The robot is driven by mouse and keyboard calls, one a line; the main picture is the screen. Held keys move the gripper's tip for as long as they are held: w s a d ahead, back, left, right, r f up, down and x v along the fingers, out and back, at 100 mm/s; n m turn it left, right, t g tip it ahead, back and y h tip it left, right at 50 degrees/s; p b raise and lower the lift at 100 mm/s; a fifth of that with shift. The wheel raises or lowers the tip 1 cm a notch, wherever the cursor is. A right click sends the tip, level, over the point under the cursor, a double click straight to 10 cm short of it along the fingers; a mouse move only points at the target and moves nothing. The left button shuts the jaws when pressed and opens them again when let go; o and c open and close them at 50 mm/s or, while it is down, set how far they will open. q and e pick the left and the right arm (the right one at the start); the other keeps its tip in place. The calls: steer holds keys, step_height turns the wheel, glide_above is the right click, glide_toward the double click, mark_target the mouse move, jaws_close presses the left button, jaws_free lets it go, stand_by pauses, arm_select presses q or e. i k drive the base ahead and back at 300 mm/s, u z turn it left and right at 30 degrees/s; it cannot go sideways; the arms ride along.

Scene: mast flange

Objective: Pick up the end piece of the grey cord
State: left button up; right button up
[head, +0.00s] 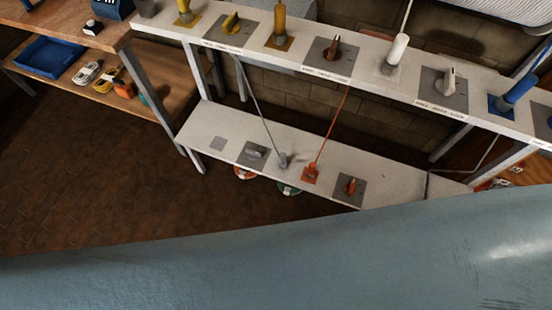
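The grey cord (258,106) runs down from the upper shelf to the lower white shelf. Its end piece (283,160), a small grey upright plug-like part, stands on the lower shelf left of the red cord's end. It is small in the head view, so fine detail is unclear. Neither of my grippers is in view, and nothing is seen touching the end piece.
A red cord (331,128) ends at a red piece (310,174) to the right. Knobs on grey plates (254,155) (350,189) flank both. The upper shelf (365,55) overhangs behind. A large blue-grey surface close to the camera hides the bottom.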

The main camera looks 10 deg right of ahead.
mark_target(282, 163)
steer(key=u, duration=0.35)
steer(key=k, duration=0.45)
steer(key=u, duration=1)
steer(key=i, duration=0.4)
steer(key=z, duration=0.95)
steer(key=i, duration=0.8)
steer(key=z, duration=0.85)
